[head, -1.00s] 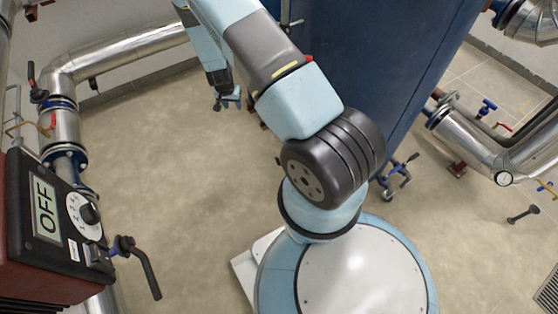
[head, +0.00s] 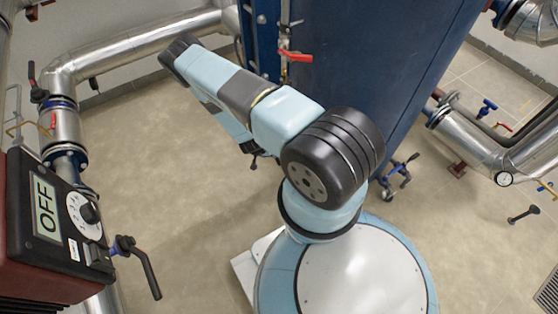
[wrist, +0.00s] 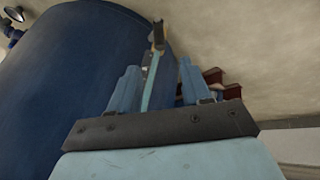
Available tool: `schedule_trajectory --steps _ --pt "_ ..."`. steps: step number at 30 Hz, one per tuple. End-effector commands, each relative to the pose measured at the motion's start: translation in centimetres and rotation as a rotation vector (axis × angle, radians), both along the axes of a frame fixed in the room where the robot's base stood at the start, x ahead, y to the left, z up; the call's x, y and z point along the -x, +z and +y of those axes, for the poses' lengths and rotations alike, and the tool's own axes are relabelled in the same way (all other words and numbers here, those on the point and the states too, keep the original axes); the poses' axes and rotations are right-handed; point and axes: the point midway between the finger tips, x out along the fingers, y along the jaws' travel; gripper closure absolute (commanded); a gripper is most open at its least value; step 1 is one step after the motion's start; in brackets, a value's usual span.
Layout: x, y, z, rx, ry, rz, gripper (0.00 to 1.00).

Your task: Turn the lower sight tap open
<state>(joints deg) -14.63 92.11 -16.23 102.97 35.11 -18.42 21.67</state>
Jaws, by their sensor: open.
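A tap with a red lever (head: 295,56) sits on a thin upright pipe on the near face of the blue exchanger (head: 365,60) in the head view. I cannot make out a second, lower tap there; my arm covers part of that side. My gripper (head: 253,160) hangs under my forearm, low and left of the exchanger, partly hidden. In the wrist view my gripper (wrist: 158,85) is open, with its two blue fingers apart. A thin pale bar with a brass-coloured end (wrist: 157,35) shows between and beyond the fingers; I cannot tell whether they touch it.
In the wrist view the blue body (wrist: 75,70) fills the left and brown brackets (wrist: 218,85) stand right of the fingers. In the head view a control box reading OFF (head: 45,205) and silver pipes (head: 130,48) stand left. The left floor is clear.

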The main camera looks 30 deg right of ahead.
Motion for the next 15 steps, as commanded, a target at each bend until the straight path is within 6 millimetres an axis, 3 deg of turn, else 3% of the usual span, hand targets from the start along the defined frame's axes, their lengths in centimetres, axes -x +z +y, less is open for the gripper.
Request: schedule_trajectory --steps 5,15 --pt "-0.1 -1.5 -0.8 0.001 -0.001 0.001 0.52" --pt "-0.7 -6.3 -3.1 0.001 -0.001 0.001 0.52"
